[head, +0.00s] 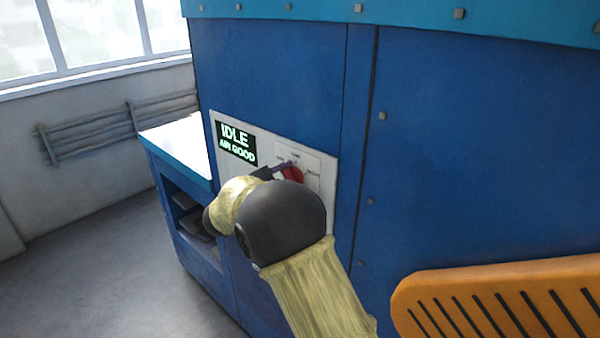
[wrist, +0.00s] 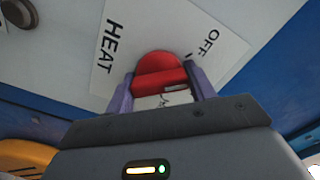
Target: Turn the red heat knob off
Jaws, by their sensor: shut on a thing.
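The red heat knob (wrist: 158,66) sits on a white label plate (wrist: 103,75) with the words HEAT and OFF in the wrist view. In the head view the knob (head: 292,173) shows on the control panel, partly hidden by my arm. My gripper (wrist: 160,80) is shut on the knob, one purple finger on each side of its raised red bar. The OFF mark is to the upper right of the knob in the wrist view. Which mark the knob points to is hard to tell.
A display (head: 237,144) on the panel reads IDLE and AIR GOOD. The panel is on a large blue machine (head: 270,75). An orange slotted part (head: 500,295) is at the lower right. A white-topped blue unit (head: 175,145) stands at the left, with open floor beyond it.

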